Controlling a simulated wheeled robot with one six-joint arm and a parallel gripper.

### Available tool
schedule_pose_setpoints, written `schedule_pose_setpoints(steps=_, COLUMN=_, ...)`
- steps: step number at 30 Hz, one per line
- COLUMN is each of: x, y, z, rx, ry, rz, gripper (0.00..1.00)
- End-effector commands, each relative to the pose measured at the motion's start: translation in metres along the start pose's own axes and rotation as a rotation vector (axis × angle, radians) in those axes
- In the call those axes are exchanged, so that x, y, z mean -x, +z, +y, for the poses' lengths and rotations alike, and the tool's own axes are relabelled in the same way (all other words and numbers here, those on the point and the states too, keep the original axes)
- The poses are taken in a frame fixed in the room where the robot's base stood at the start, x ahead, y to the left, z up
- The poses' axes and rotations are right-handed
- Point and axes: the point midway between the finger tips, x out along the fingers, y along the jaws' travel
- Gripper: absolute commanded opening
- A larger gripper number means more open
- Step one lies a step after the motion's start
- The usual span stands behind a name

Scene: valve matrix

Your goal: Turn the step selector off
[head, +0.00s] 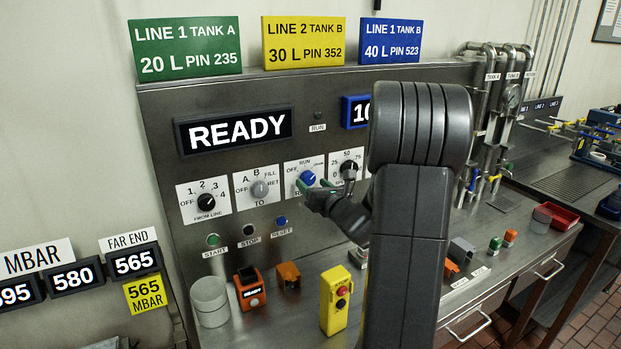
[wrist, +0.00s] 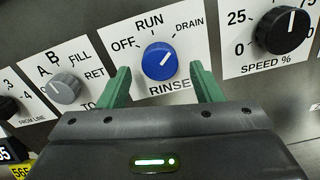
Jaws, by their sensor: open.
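The step selector is a blue round knob (wrist: 160,62) on a white plate marked OFF, RUN, DRAIN and RINSE. Its white mark points up and to the right, toward DRAIN. In the head view the blue knob (head: 308,177) is on the upright steel panel, partly covered by my gripper. My gripper (wrist: 160,70) is open, with one green finger on each side of the knob's lower part. Gaps show between the fingers and the knob. In the head view my gripper (head: 313,189) is seen at the end of my dark arm.
A grey TO knob (wrist: 66,88) is left of the selector and a black SPEED knob (wrist: 283,30) is right. START (head: 213,240), STOP (head: 249,230) and RESET (head: 281,221) buttons are below. A yellow control box (head: 335,312) stands on the bench. The display (head: 236,130) reads READY.

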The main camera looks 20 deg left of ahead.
Motion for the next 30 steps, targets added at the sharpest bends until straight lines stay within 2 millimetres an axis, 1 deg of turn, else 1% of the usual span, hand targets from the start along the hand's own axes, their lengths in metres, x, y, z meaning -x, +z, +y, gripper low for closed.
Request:
schedule_pose_setpoints(steps=1, x=-0.007, y=0.002, z=0.0, rx=0.0, ry=0.002, rz=0.001, gripper=0.59)
schedule_pose_setpoints(steps=3, x=-0.015, y=0.001, z=0.0, rx=0.0, ry=0.001, rz=0.001, gripper=0.59)
schedule_pose_setpoints(steps=6, x=-0.021, y=0.001, z=0.0, rx=0.0, ry=0.0, rz=0.001, gripper=0.59)
schedule_pose_setpoints(steps=10, x=-0.025, y=0.0, z=0.0, rx=0.0, ry=-0.001, rz=0.0, gripper=0.59)
schedule_pose_setpoints(steps=16, x=-0.025, y=0.0, z=0.0, rx=0.0, ry=-0.001, rz=0.0, gripper=0.59)
schedule_pose_setpoints(steps=17, x=-0.025, y=0.0, z=0.0, rx=0.0, ry=0.0, rz=0.0, gripper=0.57)
schedule_pose_setpoints(steps=18, x=-0.025, y=0.0, z=0.0, rx=0.0, ry=0.0, rz=0.0, gripper=0.49)
schedule_pose_setpoints(steps=20, x=-0.025, y=0.0, z=0.0, rx=0.0, ry=0.0, rz=0.0, gripper=0.38)
schedule_pose_setpoints(steps=21, x=-0.025, y=0.0, z=0.0, rx=0.0, ry=0.0, rz=0.0, gripper=0.3)
schedule_pose_setpoints(steps=23, x=-0.025, y=0.0, z=0.0, rx=0.0, ry=0.0, rz=0.0, gripper=0.18)
schedule_pose_setpoints(steps=24, x=-0.025, y=0.0, z=0.0, rx=0.0, ry=0.0, rz=0.0, gripper=0.14)
schedule_pose_setpoints(steps=30, x=-0.025, y=-0.001, z=-0.001, rx=0.012, ry=0.0, rz=-0.001, gripper=0.14)
